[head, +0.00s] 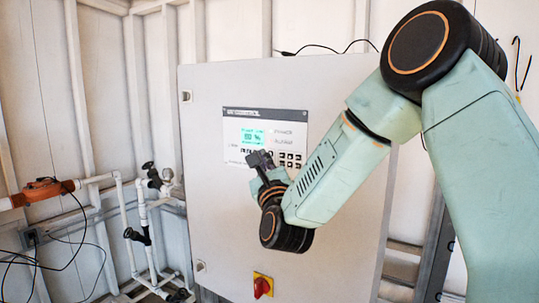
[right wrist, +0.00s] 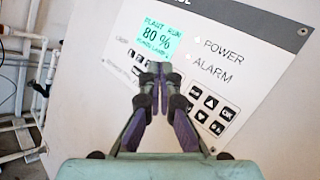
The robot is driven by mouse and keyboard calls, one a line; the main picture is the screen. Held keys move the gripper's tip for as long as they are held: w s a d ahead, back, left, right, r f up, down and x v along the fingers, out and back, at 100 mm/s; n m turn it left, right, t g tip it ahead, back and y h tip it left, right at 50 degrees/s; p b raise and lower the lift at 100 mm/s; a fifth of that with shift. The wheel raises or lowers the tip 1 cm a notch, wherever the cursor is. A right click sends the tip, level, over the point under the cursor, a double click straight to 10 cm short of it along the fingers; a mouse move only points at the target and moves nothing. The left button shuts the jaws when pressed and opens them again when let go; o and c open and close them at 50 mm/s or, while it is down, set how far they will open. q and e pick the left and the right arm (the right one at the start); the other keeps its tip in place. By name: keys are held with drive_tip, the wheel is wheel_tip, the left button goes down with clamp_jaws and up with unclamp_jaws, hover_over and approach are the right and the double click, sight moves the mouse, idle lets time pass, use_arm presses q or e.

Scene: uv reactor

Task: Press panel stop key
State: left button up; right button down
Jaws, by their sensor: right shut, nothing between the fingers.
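The control panel (head: 230,114) is a white and dark-headed plate on the front of a grey cabinet. Its green screen (head: 251,137) reads "PLANT RUN 80 %" in the right wrist view (right wrist: 158,38). Black keys (head: 291,159) sit at the panel's lower right and also show in the right wrist view (right wrist: 212,108). I cannot tell which key is the stop key; my gripper hides part of the lower panel. My right gripper (head: 258,158) is shut and empty in front of the panel, just below the screen. Its closed fingertips (right wrist: 160,68) show in the right wrist view; contact cannot be told. My left gripper is out of view.
The grey cabinet (head: 215,215) carries a red and yellow rotary switch (head: 263,287) low on its front. White pipes (head: 142,225) with black valves and an orange fitting (head: 43,190) stand to the left. A black cable (head: 325,47) lies on the cabinet's top.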

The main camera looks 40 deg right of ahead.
drive_tip(key=shift+s, duration=0.25)
drive_tip(key=shift+w, duration=0.1)
drive_tip(key=shift+w+d+b, duration=0.3)
drive_tip(key=shift+w+b, duration=0.05)
drive_tip(key=shift+s+d, duration=0.1)
idle(0.6)
